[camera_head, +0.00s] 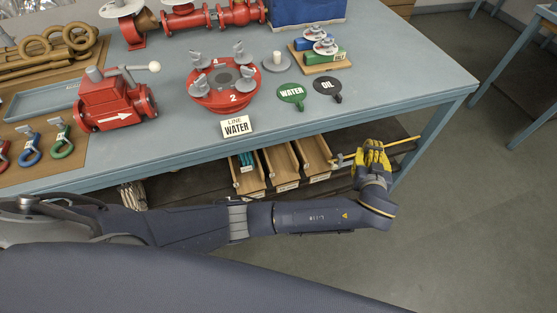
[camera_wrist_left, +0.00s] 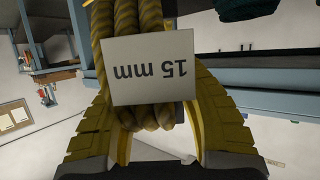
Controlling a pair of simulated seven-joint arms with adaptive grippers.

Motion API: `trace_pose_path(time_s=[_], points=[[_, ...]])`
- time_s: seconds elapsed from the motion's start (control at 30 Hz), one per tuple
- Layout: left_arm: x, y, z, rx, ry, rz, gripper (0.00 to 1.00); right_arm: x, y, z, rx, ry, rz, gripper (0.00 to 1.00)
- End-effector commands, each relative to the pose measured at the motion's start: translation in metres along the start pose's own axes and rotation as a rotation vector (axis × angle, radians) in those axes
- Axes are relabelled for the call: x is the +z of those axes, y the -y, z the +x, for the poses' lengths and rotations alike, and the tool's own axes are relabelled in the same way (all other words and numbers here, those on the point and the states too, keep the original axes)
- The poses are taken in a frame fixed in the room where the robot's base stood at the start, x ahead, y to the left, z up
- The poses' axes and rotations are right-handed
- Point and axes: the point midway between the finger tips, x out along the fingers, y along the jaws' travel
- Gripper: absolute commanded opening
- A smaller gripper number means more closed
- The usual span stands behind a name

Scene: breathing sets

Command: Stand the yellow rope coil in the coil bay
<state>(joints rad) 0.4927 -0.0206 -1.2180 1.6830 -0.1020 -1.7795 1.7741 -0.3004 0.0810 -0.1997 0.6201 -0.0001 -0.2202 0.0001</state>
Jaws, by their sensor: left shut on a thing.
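My left gripper (camera_head: 372,158) has yellow ridged fingers and is below the table's front edge, beside the wooden bins. In the left wrist view its fingers (camera_wrist_left: 158,125) are shut on the yellow rope coil (camera_wrist_left: 126,22). Several thick strands run side by side between the fingers, with a white tag (camera_wrist_left: 150,70) reading "15 mm", upside down in that view. The rest of the coil is outside that view, and in the head view the hand makes it hard to tell apart. I cannot tell which place is the coil bay. My right gripper is not in view.
Labelled wooden bins (camera_head: 281,165) stand on the low shelf left of the gripper; one holds teal items. The blue table top (camera_head: 330,115) overhangs them, and a table leg (camera_head: 425,140) stands right of the hand. Valves, a red flange and tags sit on top.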

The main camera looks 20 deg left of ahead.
Motion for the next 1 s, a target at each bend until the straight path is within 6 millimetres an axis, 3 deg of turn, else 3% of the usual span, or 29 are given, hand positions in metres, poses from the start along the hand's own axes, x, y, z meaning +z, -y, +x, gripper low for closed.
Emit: trace_pose_path(time_s=[0.03,0.27,0.4,0.6,0.7,0.8,1.0], points=[[0.02,0.01,0.005,-0.044,0.009,-0.015,0.0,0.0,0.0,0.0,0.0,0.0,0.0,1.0],[0.095,0.062,0.021,-0.237,0.01,-0.093,0.0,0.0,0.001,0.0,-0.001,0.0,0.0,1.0],[0.142,0.102,0.023,-0.353,0.008,-0.142,0.0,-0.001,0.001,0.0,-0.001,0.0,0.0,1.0],[0.189,0.162,0.019,-0.479,0.003,-0.196,0.0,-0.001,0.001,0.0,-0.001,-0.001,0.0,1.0],[0.192,0.189,0.022,-0.521,-0.001,-0.217,0.0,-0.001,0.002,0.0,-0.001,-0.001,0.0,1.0],[0.18,0.208,0.028,-0.539,-0.005,-0.227,0.0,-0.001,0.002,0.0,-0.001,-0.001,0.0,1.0],[0.162,0.222,0.033,-0.538,-0.004,-0.225,0.0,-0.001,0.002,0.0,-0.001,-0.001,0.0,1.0]])
